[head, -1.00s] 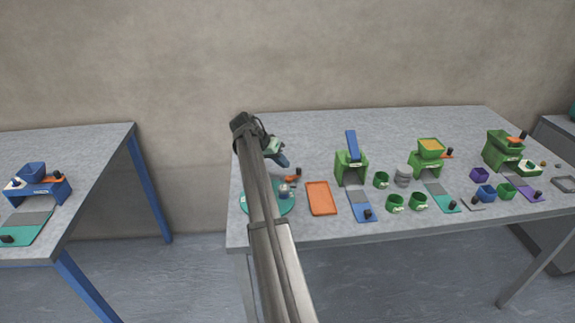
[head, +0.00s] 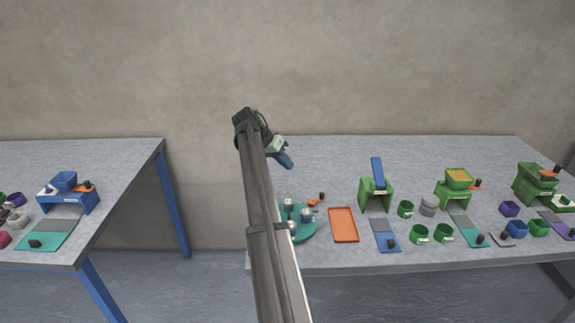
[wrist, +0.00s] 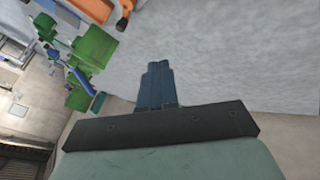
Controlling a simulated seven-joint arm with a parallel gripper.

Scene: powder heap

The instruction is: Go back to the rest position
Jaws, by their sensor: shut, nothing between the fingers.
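My gripper (head: 287,160) is at the end of my raised arm, above the back left part of the right-hand grey table (head: 330,160). In the wrist view my gripper (wrist: 157,85) shows its blue fingers together, with nothing between them. Nothing is near the fingertips; bare grey tabletop (wrist: 230,60) lies beyond them. My arm hides the table's left edge and part of a teal round tray (head: 306,232).
An orange tray (head: 343,225), a green stand with a blue top (head: 376,190), green cups (head: 418,234) and a green hopper (head: 456,185) stand on the right-hand table. A second table (head: 110,165) at left carries a blue stand (head: 68,195). A gap separates the tables.

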